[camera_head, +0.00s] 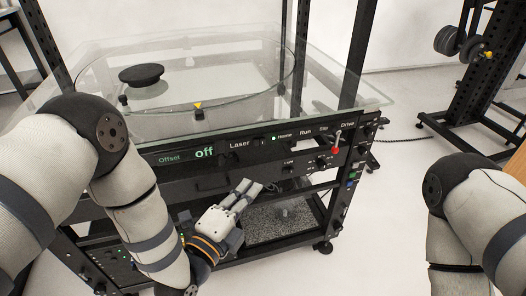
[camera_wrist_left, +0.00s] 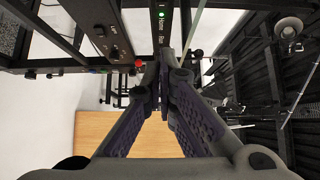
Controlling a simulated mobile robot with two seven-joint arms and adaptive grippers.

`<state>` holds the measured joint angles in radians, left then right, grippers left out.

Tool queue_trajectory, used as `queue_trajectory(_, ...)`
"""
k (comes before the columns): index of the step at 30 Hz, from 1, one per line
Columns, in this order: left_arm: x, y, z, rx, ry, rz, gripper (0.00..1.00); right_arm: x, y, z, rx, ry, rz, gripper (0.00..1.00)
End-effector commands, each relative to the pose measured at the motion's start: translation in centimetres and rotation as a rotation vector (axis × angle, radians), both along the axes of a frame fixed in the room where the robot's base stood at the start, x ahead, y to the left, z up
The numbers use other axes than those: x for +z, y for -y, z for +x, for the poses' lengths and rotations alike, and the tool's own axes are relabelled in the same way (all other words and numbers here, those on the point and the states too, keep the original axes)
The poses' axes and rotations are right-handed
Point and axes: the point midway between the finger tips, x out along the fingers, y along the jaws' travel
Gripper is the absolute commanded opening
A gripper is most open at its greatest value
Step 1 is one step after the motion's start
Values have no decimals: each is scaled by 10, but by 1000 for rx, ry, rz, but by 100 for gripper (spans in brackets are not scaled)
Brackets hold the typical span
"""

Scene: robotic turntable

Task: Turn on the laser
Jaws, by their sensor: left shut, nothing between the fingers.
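The turntable's front panel carries a "Laser" label (camera_head: 240,144) beside a green "off" display (camera_head: 204,152). A small dark switch-like part (camera_head: 258,148) sits just right of the label; its position is too small to tell. My left gripper (camera_head: 252,188) is shut and empty, in front of the rack and below the panel, apart from the label. In the left wrist view its fingers (camera_wrist_left: 164,62) are together, pointing toward the panel strip with "Home" and "Run" (camera_wrist_left: 161,30). My right gripper is out of view; only part of that arm shows at the right.
A red-knobbed lever (camera_head: 335,149) stands out at the panel's right. A glass top (camera_head: 330,88) overhangs the panel, with a black disc (camera_head: 141,74) on the turntable. A lower panel with small knobs (camera_head: 321,162) lies beneath.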

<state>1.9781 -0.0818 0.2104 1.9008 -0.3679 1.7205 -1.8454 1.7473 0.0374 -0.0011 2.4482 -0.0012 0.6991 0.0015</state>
Motion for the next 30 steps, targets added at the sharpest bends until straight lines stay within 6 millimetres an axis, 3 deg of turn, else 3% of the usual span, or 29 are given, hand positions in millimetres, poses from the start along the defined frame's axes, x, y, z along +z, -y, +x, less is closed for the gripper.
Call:
queue_trajectory(8,-1,2,5,1,-3,-2,0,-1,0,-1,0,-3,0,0)
queue_trajectory(22,-5,45,90,3,-8,-2,0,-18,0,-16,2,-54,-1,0)
queue_trajectory(30,-2,34,123,2,-7,-1,0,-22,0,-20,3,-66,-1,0)
